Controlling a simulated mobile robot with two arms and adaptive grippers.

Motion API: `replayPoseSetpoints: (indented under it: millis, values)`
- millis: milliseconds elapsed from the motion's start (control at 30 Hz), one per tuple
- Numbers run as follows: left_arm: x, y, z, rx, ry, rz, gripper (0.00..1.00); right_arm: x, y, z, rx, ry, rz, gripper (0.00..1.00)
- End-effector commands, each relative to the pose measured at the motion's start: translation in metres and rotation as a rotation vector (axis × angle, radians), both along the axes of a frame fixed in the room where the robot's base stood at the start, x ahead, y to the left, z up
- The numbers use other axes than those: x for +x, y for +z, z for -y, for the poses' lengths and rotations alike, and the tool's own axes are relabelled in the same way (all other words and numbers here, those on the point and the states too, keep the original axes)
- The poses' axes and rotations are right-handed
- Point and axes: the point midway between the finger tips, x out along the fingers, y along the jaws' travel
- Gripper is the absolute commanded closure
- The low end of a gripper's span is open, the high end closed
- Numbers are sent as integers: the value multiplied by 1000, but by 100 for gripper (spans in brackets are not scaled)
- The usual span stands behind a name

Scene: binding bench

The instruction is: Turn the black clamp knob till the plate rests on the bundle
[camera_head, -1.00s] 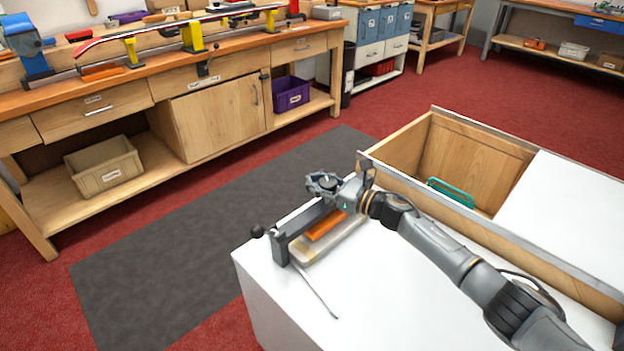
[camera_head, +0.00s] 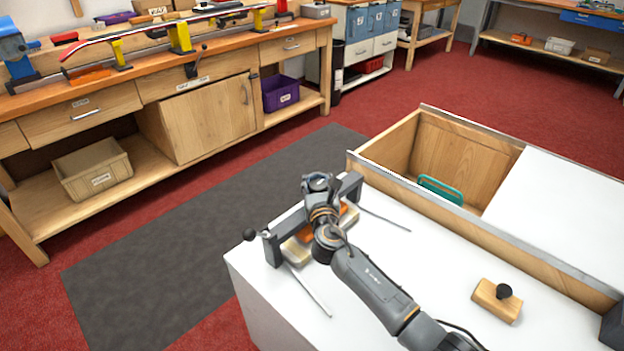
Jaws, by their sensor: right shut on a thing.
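The dark grey clamp (camera_head: 271,248) stands near the corner of the white bench top. Its beam spans a pale bundle (camera_head: 296,253) with an orange-brown plate (camera_head: 304,236) above it. My right gripper (camera_head: 318,182) is over the middle of the beam, shut on a dark round part that seems to be the black clamp knob, mostly hidden by the fingers. My right forearm and wrist cover part of the plate and bundle. I cannot tell whether the plate touches the bundle. My left gripper is out of view.
Thin grey rods (camera_head: 310,291) lie on the white top (camera_head: 450,250). A wooden block with a black knob (camera_head: 498,299) lies at right. An open wooden bin (camera_head: 400,150) holds a teal-handled thing.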

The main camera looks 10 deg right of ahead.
Motion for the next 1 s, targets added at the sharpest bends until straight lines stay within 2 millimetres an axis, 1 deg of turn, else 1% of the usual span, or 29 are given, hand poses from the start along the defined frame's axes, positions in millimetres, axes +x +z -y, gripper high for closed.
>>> replayPoseSetpoints:
  millis: [33,100,167,500,700,1000]
  values:
    - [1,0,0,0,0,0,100,2,7,2,3,-48,12,100]
    - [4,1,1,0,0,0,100,1,7,4,2,-114,12,100]
    - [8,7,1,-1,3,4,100,1,7,6,1,-169,12,100]
    - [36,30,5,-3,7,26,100,-3,8,15,0,-436,15,100]
    - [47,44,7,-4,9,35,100,-5,8,19,-1,-533,15,100]
    - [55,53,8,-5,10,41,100,-7,10,20,-3,-591,16,100]
